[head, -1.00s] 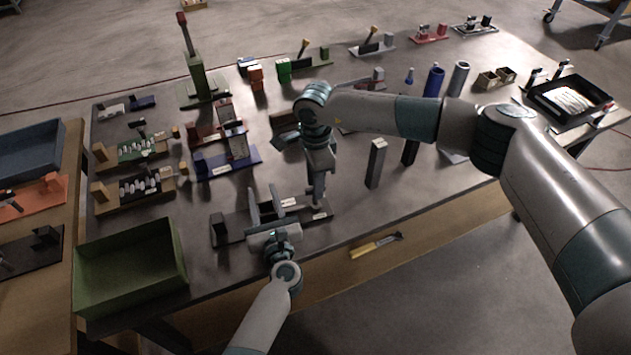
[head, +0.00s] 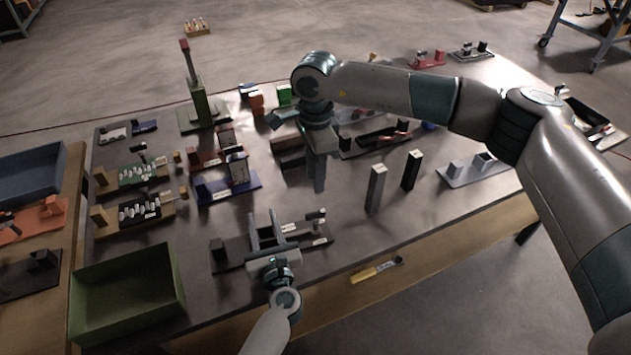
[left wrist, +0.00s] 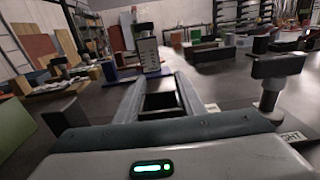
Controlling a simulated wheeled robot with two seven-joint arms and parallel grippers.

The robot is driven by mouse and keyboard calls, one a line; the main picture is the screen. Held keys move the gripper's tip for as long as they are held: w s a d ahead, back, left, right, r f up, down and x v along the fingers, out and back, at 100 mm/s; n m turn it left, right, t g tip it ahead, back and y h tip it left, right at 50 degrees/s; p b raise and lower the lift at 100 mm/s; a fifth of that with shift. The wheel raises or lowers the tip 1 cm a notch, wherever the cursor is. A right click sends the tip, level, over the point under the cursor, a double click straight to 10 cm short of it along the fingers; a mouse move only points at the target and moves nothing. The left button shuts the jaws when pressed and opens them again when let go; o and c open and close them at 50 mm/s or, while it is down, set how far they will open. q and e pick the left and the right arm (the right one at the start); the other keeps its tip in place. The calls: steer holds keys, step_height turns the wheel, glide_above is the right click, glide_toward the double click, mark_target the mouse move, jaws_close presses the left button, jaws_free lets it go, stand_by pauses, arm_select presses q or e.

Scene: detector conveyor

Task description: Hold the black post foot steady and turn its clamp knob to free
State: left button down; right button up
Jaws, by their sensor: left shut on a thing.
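The black post foot (head: 236,255) is a long dark base near the front edge of the table, with a dark block at its left end. Its clamp knob (head: 316,214), a dark T-shaped bar on a short post, stands at the right end; it also shows at the right of the left wrist view (left wrist: 277,68). My left gripper (head: 264,222) is shut on the foot's dark middle part, which shows between the fingers in the left wrist view (left wrist: 158,101). My right gripper (head: 318,188) points down behind the knob, apart from it; its finger gap cannot be made out.
A green bin (head: 128,287) stands at the front left. Two upright posts, grey (head: 376,188) and black (head: 411,170), stand right of the foot. A yellow-handled tool (head: 376,270) lies at the front edge. A blue-based fixture (head: 228,190) stands behind.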

mark_target(268, 241)
stand_by(0.3)
arm_select(q)
steer(key=c, duration=1.1)
jaws_free()
steer(key=v, duration=1.2)
